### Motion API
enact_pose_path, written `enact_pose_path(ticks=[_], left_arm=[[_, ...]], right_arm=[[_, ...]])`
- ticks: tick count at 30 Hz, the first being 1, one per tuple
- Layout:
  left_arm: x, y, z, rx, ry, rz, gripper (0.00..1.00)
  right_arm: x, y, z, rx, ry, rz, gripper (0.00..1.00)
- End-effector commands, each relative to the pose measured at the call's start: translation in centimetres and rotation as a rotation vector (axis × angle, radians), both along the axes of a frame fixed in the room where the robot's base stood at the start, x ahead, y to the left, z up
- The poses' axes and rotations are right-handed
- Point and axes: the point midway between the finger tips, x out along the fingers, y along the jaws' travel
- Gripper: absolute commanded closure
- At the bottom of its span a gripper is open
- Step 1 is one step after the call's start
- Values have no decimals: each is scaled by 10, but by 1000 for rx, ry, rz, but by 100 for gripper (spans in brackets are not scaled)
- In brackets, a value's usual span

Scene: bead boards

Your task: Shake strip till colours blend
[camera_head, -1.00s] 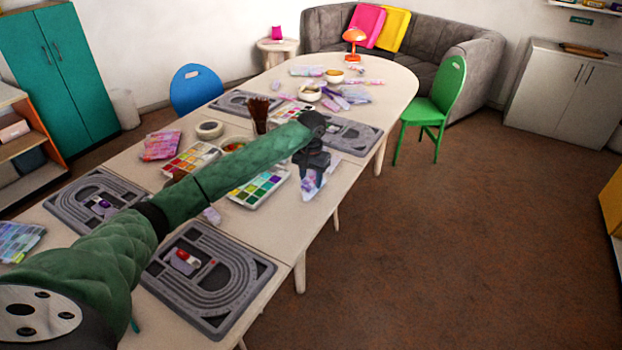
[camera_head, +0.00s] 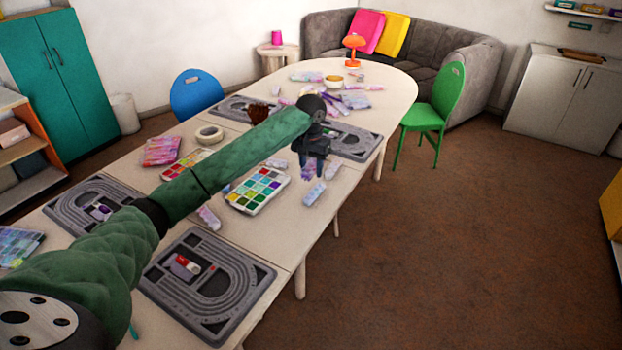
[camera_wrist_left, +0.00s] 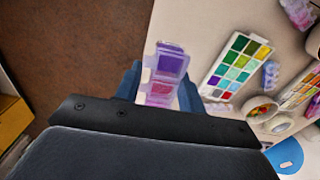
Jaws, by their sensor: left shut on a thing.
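My left gripper (camera_head: 312,172) is above the right edge of the table and is shut on a small clear strip. In the left wrist view the strip (camera_wrist_left: 170,66) stands between my gripper's blue fingertips (camera_wrist_left: 160,90). It shows a purple compartment at the top and a pink-red one below; the two colours look separate. The rest of it is hidden by the gripper body. In the head view the held strip is mostly hidden between the fingers. My right gripper is not in view.
A paint-coloured bead tray (camera_head: 258,190) lies left of the gripper. Loose strips lie on the table nearby, one (camera_head: 314,194) just below the gripper. Grey bead boards (camera_head: 210,285) lie along the table (camera_head: 290,240). The floor to the right (camera_head: 450,260) is clear.

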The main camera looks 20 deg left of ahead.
Motion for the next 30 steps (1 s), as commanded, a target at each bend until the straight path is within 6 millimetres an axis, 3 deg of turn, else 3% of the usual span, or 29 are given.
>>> enact_pose_path(ticks=[1, 2, 3, 6, 7, 9, 10, 12, 24, 30], left_arm=[[-6, -2, -41, 5, 28, -2, 82], [-7, -2, -62, 5, 30, -2, 82], [-6, -2, -67, 4, 24, -2, 82], [-2, -2, -6, 2, 10, -3, 82], [-4, -2, -14, 3, 18, -3, 82], [-7, -2, -62, 5, 31, -2, 82], [-7, -2, -71, 4, 28, -2, 82], [-4, -2, -62, 3, 18, -3, 82], [-5, -2, -64, 3, 20, -3, 82], [-18, 0, -91, 5, 22, -2, 82]], right_arm=[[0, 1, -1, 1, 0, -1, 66], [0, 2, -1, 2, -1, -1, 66], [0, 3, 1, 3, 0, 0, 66], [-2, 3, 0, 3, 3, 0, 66], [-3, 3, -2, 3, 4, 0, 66], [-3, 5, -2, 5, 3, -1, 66], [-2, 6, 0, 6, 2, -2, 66], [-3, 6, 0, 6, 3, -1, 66], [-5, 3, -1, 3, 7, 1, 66], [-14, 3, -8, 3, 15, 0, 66]])
